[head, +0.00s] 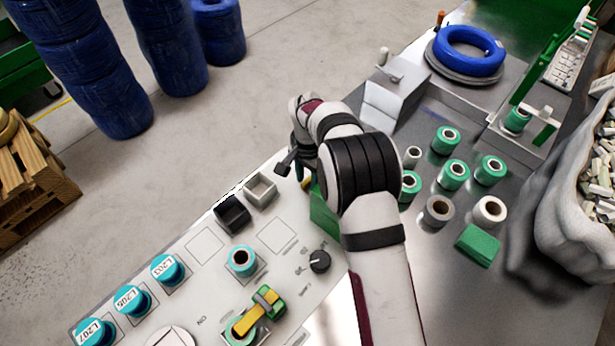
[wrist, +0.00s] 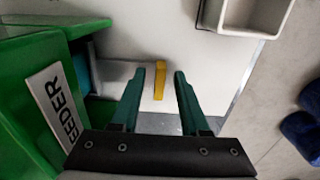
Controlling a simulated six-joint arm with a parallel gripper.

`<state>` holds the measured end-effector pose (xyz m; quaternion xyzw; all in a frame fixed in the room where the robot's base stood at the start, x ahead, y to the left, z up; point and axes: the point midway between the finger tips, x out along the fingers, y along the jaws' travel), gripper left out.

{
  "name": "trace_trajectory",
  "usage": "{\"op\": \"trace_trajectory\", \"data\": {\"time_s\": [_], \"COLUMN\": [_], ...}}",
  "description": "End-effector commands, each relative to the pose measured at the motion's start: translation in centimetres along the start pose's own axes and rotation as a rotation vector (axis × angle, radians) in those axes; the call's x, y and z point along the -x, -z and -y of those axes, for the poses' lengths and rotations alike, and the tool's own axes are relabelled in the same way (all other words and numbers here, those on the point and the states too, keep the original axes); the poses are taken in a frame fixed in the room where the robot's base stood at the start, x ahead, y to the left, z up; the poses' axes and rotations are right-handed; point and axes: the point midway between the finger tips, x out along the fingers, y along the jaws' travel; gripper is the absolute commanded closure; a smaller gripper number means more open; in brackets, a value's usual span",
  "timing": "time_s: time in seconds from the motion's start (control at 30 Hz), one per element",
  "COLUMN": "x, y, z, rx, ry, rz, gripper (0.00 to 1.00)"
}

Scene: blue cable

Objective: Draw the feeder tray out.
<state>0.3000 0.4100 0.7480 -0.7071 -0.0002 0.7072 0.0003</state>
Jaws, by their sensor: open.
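The feeder is a green housing (wrist: 25,80) with a white label reading "EDER", at the left of the wrist view. In the head view a green block (head: 325,217) that looks like it is partly hidden behind my arm. The feeder tray (wrist: 118,80) is a grey piece sticking out of the housing, with a yellow strip at its outer end. My gripper (wrist: 168,75) is open, and the yellow end shows between its two dark green fingers. I cannot tell whether either finger touches it. In the head view my gripper (head: 302,178) is mostly hidden by my wrist.
A pale square bin (head: 260,190) and a black bin (head: 232,214) stand left of my gripper; the pale bin (wrist: 258,15) tops the wrist view. Green spools (head: 453,174) stand right of my arm.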

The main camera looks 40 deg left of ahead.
Motion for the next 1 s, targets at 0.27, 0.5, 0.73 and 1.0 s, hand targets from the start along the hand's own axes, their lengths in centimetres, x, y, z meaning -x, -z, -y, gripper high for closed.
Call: {"op": "trace_trajectory", "data": {"time_s": [0.27, 0.5, 0.73, 1.0], "x": [0.04, 0.06, 0.07, 0.08], "y": [0.00, 0.00, 0.01, 0.01], "z": [0.00, 0.00, 0.00, -0.01], "rx": [0.000, 0.000, 0.000, 0.000], "ry": [0.000, 0.000, 0.000, 0.000], "rz": [0.000, 0.000, 0.000, 0.000], "gripper": [0.93, 1.00, 1.00, 1.00]}}
